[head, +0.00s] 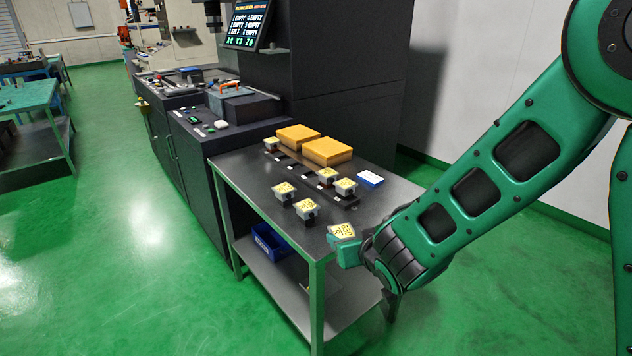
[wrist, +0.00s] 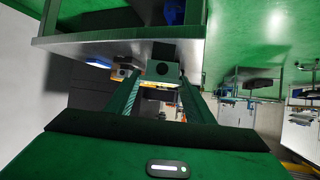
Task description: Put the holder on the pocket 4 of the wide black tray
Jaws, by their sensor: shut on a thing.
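My gripper (head: 345,243) is shut on a holder (head: 341,230) with a yellow label on top, at the table's near right edge. In the wrist view, the held holder (wrist: 163,71) shows as a dark block between my two fingers (wrist: 160,100). The long black tray (head: 292,164) lies across the table beyond it, apart from my gripper. One holder (head: 271,144) stands at its far left end, and two holders (head: 326,175) (head: 346,187) stand toward its right end. Dark, bare places show between them. Pocket numbers cannot be read.
Two more holders (head: 284,190) (head: 307,208) stand in front of the tray. Two orange-yellow boxes (head: 326,151) (head: 298,136) lie behind it, and a blue-and-white item (head: 370,178) lies to its right. A blue bin (head: 268,240) sits on the lower shelf. The table's front left top is bare.

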